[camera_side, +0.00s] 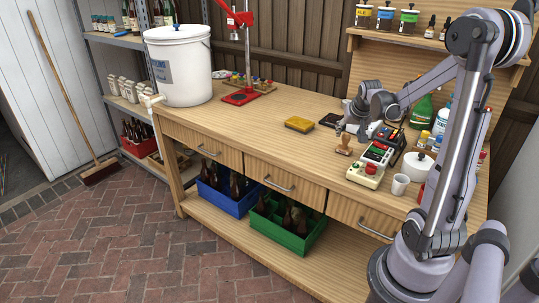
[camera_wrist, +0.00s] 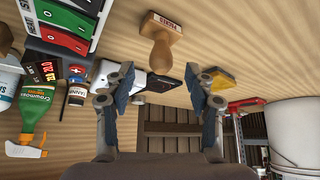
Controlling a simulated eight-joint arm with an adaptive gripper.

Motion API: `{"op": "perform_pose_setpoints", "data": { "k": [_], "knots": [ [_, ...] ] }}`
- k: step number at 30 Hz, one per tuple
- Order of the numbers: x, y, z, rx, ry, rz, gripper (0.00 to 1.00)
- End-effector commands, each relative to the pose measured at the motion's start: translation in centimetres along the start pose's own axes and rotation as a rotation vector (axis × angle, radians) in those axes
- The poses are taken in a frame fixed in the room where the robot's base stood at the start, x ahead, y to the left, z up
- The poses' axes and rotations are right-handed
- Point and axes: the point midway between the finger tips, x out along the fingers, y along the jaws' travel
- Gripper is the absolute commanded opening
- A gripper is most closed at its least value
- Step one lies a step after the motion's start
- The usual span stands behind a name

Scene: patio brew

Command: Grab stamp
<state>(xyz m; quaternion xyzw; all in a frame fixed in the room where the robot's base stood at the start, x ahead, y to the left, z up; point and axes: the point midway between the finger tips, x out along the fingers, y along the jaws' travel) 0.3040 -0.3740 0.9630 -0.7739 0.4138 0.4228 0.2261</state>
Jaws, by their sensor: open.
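The stamp (camera_side: 343,146) has a wooden handle and stands on the workbench, left of the devices. In the wrist view the stamp (camera_wrist: 161,37) shows at the top centre, its handle toward my gripper and its base marked with red lettering. My gripper (camera_side: 345,129) is open above the bench, close to the stamp. In the wrist view my gripper (camera_wrist: 165,84) has its blue-padded fingers spread with nothing held between them. The stamp lies beyond the fingertips, apart from them.
A yellow sponge-like block (camera_side: 299,124) and a dark pad (camera_side: 332,120) lie behind the stamp. A device with a red button (camera_side: 366,174) and a white cup (camera_side: 400,184) stand to the right. A green spray bottle (camera_wrist: 33,113) shows in the wrist view. The bench front left is clear.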

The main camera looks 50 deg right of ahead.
Motion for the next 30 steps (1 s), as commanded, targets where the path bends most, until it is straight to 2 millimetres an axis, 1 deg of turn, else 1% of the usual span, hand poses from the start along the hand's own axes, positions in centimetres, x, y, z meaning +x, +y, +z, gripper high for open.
{"op": "perform_pose_setpoints", "data": {
  "k": [5,12,15,20,27,29,30],
  "knots": [
    [1.0,0.0,0.0,0.0,0.0,0.0,0.55],
    [3.7,-0.1,0.1,0.0,0.0,0.0,0.55],
    [4.6,-0.1,0.1,0.0,0.0,0.0,0.55],
    [5.2,-0.1,0.2,0.0,0.0,-0.001,0.55],
    [5.2,-0.1,0.2,0.0,0.0,-0.001,0.55],
    [5.2,-0.1,0.2,0.0,0.0,-0.001,0.38],
    [5.2,-0.1,0.2,0.0,0.0,-0.001,0.26]
  ]
}}
